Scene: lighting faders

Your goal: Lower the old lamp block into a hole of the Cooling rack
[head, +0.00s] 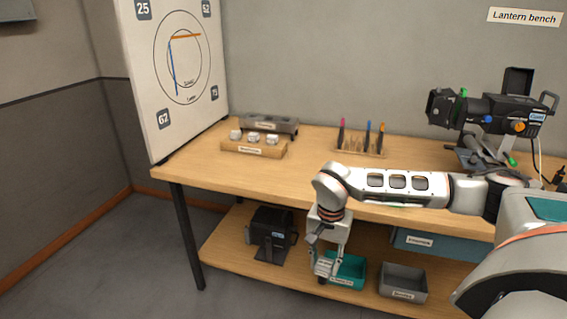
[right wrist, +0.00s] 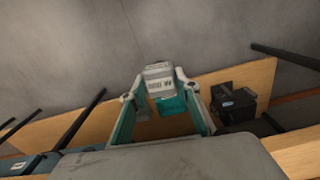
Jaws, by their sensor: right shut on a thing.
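The old lamp block (right wrist: 158,76) is a small pale grey block with dark markings, seen in the right wrist view. My right gripper (head: 323,272) is shut on it, and its fingers stand on both sides of the block in the right wrist view (right wrist: 160,86). The Cooling rack (head: 283,126), a dark grey bar-like holder, stands at the back left of the bench top, well above and left of the gripper. My left gripper is not in view.
A wooden holder (head: 236,148) with several silvery pieces stands before the rack. The bench edge (head: 225,181) lies between gripper and bench top. A teal bin (head: 351,270), a grey bin (head: 402,282) and a black lamp unit (head: 270,232) are on the lower shelf.

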